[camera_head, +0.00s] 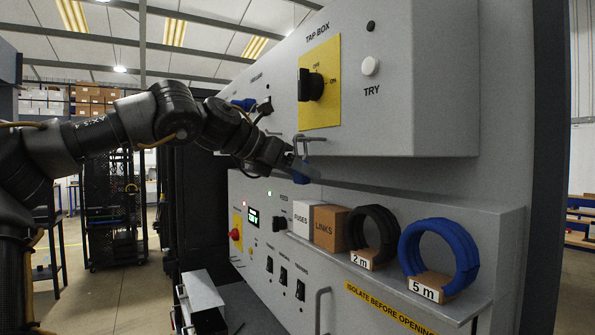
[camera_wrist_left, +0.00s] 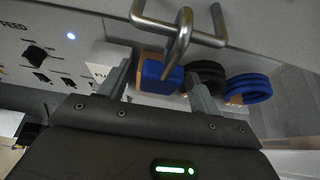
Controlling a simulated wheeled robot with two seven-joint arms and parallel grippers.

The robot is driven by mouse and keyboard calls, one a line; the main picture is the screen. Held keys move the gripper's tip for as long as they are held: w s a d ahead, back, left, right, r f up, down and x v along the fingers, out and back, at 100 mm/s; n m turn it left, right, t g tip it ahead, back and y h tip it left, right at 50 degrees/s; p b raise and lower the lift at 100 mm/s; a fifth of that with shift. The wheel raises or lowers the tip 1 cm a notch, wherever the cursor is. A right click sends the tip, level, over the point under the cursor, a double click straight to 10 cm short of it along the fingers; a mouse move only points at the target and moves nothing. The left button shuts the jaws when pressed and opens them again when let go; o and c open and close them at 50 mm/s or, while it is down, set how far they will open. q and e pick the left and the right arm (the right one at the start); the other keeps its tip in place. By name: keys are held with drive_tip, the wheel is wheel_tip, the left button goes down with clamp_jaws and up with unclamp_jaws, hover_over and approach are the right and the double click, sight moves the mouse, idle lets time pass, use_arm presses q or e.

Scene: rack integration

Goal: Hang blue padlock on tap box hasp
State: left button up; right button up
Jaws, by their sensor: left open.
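The tap box (camera_head: 425,85) is a grey cabinet with a yellow plate and black rotary switch (camera_head: 311,85). Its hasp, a metal bar loop (camera_head: 312,138), sticks out near the lower edge. The blue padlock (camera_head: 306,171) is below the hasp, and its metal shackle appears looped around the hasp bar (camera_wrist_left: 205,40) in the left wrist view. The padlock's blue body (camera_wrist_left: 160,85) hangs between my left gripper's fingers (camera_wrist_left: 160,92). The fingers are open, with gaps on both sides of it. My left gripper (camera_head: 290,163) also shows in the head view. My right gripper is out of view.
Below is a shelf (camera_head: 455,302) with a fuses box (camera_head: 302,218), a links box (camera_head: 331,229), a black cable coil (camera_head: 390,226) and a blue cable coil (camera_head: 472,255). Another blue item (camera_head: 243,104) is on the panel at left. A handle (camera_head: 318,310) juts out below.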

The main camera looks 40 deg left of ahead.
use_arm(q)
drive_tip(key=b+v, duration=0.4)
drive_tip(key=v, duration=0.7)
drive_tip(key=shift+w, duration=0.15)
